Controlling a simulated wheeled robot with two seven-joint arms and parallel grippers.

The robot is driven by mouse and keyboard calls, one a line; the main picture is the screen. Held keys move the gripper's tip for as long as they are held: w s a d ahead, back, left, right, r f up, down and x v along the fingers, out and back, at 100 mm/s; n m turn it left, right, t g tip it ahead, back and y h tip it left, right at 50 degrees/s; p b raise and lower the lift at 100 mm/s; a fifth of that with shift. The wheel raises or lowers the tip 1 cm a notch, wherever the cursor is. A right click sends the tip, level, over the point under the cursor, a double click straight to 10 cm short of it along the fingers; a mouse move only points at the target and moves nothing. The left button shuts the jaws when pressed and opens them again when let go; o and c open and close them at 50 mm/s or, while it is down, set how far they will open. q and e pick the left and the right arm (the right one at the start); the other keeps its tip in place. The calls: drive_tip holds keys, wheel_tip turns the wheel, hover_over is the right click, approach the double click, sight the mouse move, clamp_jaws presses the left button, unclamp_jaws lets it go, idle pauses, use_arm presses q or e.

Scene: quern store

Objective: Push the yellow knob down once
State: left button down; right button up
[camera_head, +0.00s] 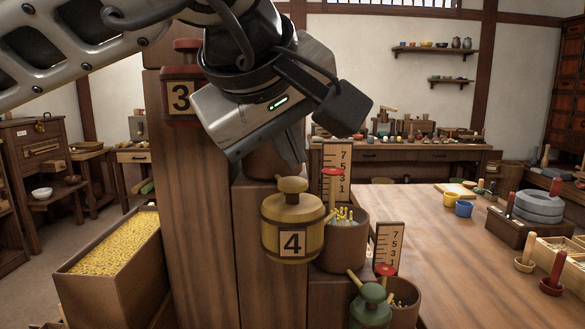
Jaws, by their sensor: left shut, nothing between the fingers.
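The yellow knob (292,186) tops a yellow-brown barrel-shaped housing (292,225) with a number 4 plate, on a wooden post near the centre. My left gripper (292,158) comes in from the upper left, shut and empty. Its fingertips point down just above or behind the knob in the picture; whether they touch it I cannot tell. The knob stands up from its housing. My right gripper is not in view.
A red housing with a number 3 plate (180,96) stands on the taller post at left. A green knob (372,293) sits lower right. Cups with red-topped rods and number scales (337,170) stand beside the posts. A grain bin (110,255) is at left, a table (450,230) at right.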

sight(290, 183)
use_arm(q)
drive_tip(key=shift+r, duration=0.1)
wheel_tip(290, 183, up, 5)
drive_tip(key=p, duration=0.4)
drive_tip(key=shift+r, duration=0.1)
idle(0.4)
idle(0.3)
